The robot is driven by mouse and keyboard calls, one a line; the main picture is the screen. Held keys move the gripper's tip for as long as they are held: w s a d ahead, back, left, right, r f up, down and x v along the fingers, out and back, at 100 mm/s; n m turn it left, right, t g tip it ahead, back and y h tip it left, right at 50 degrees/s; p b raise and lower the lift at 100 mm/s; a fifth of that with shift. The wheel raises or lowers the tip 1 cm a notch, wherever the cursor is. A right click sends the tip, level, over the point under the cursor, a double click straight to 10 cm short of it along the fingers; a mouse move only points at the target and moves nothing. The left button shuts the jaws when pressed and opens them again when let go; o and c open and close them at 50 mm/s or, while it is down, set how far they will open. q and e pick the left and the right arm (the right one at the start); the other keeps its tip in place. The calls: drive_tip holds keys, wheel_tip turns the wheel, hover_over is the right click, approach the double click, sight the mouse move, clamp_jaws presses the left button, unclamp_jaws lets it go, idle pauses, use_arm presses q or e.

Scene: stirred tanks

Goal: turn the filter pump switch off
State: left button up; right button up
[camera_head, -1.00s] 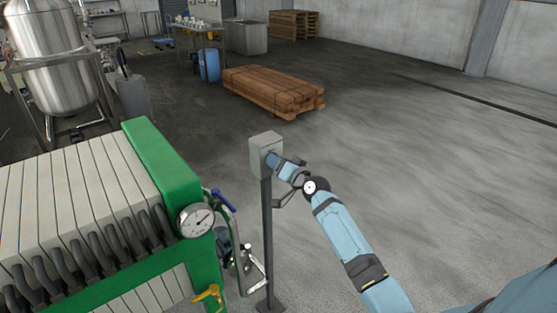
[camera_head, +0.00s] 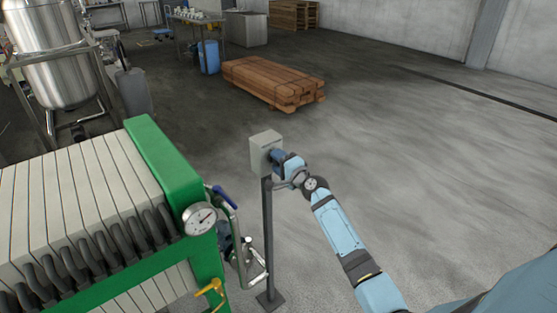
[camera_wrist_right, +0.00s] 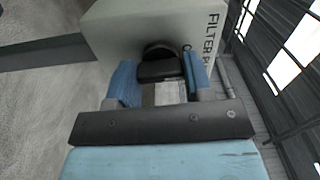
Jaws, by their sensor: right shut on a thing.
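The filter pump switch box (camera_head: 265,150) is a grey box on top of a thin dark post in the middle of the head view. In the right wrist view the box (camera_wrist_right: 150,25) fills the top, with the lettering "FILTER P" partly visible. A black switch knob (camera_wrist_right: 160,62) sticks out of its face. My right gripper (camera_wrist_right: 162,78) has its blue fingers on both sides of the knob, shut on it. In the head view the right gripper (camera_head: 279,158) is at the box's right face and hides the knob. My left gripper is not in view.
A green filter press (camera_head: 165,160) with a pressure gauge (camera_head: 200,218) and piping stands left of the post. A steel tank (camera_head: 55,60) is at the upper left. Stacked timber (camera_head: 272,82) lies behind. The floor to the right is clear.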

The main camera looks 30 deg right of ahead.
drive_tip(key=shift+m, duration=0.6)
drive_tip(key=o, duration=0.9)
drive_tip(key=s, duration=0.9)
drive_tip(key=s+d, duration=0.1)
drive_tip(key=s, duration=0.3)
drive_tip(key=shift+s+d, duration=0.1)
drive_tip(key=shift+s, duration=0.3)
